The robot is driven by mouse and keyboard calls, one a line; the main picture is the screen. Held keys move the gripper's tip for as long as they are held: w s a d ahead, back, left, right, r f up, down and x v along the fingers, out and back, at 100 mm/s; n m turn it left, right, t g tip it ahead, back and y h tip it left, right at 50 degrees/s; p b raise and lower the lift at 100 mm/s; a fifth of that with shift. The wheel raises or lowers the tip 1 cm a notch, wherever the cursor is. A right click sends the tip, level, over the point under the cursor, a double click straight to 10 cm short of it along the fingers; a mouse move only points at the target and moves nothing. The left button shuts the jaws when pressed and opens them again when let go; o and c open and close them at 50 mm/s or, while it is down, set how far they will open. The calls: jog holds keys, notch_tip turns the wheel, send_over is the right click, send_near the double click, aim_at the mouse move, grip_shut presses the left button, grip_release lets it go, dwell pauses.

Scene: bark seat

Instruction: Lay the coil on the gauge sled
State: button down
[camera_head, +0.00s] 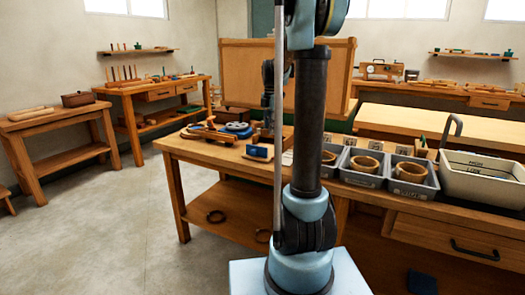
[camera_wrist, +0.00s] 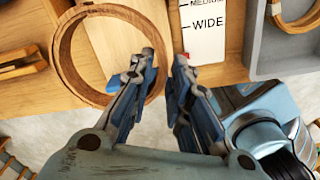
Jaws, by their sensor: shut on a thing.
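The coil (camera_wrist: 66,62), a thin light-brown bark ring, shows in the wrist view above or on a pale wooden surface. My gripper (camera_wrist: 164,56) has the ring's right wall between its two blue-grey fingers. A white strip marked MEDIUM and WIDE (camera_wrist: 206,30), with red marks, lies just right of the fingers; it looks like the gauge sled's scale, but I cannot make out the whole sled. Whether the coil touches the surface below is unclear. In the head view my own arm hides the gripper and the held coil.
Grey bins (camera_head: 362,178) holding bark rings stand along the bench to the right. A pale handled tray (camera_head: 484,180) stands beyond them.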

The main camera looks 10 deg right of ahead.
aim_at(270, 154)
jog(key=shift+w, duration=0.25)
jog(key=shift+f, duration=5)
jog(key=c, duration=1.5)
grip_release()
